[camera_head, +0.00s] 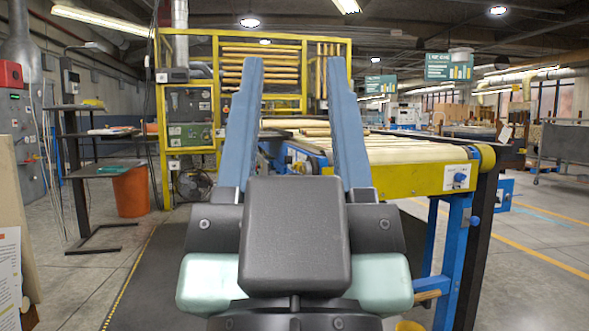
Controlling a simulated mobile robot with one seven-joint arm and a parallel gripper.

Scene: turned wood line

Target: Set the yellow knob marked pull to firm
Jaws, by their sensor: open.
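My gripper (293,62) is in the middle of the camera_head view, its two long blue fingers pointing up and set wide apart. It is open, and nothing shows between the fingers except the background. I cannot make out a yellow knob marked pull. A small blue knob (460,178) sits on a white plate on the yellow side panel of the conveyor (420,182), right of my gripper and apart from it. Any lettering on the plate is too small to read. The fingers and gripper body hide part of the conveyor and the machine behind.
A yellow-framed machine (216,90) with wooden rods stands behind. An orange bin (131,192) and a black stand (76,170) are at the left. A board edge (18,200) is close at far left. Dark matting (160,260) lies clear left of my gripper; floor is open at right.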

